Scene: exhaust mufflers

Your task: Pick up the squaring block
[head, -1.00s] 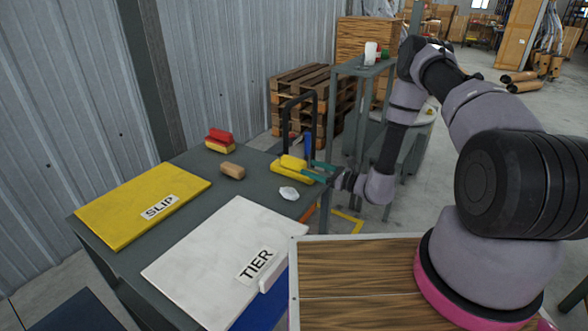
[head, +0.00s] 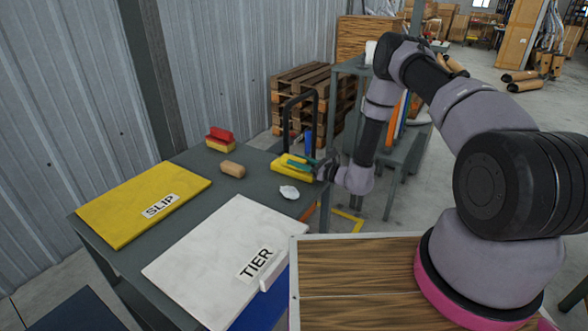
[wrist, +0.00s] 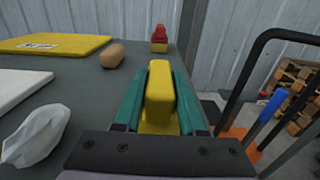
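A yellow block with a raised upright part (head: 286,171) lies at the far right corner of the grey bench; I take it for the squaring block. In the wrist view its raised yellow part (wrist: 160,88) stands between the two teal fingers of my gripper (wrist: 162,98). My gripper (head: 303,164) reaches it from the right, fingers on either side of the raised part. The fingers are apart and look very near its sides; firm contact cannot be made out. The block rests on the bench.
On the bench are a brown rounded block (head: 233,169), a red and yellow item (head: 220,139), a white crumpled lump (head: 289,192), the yellow SLIP board (head: 130,208) and the white TIER board (head: 205,262). A dark-handled cart (wrist: 262,75) stands beyond the bench's edge.

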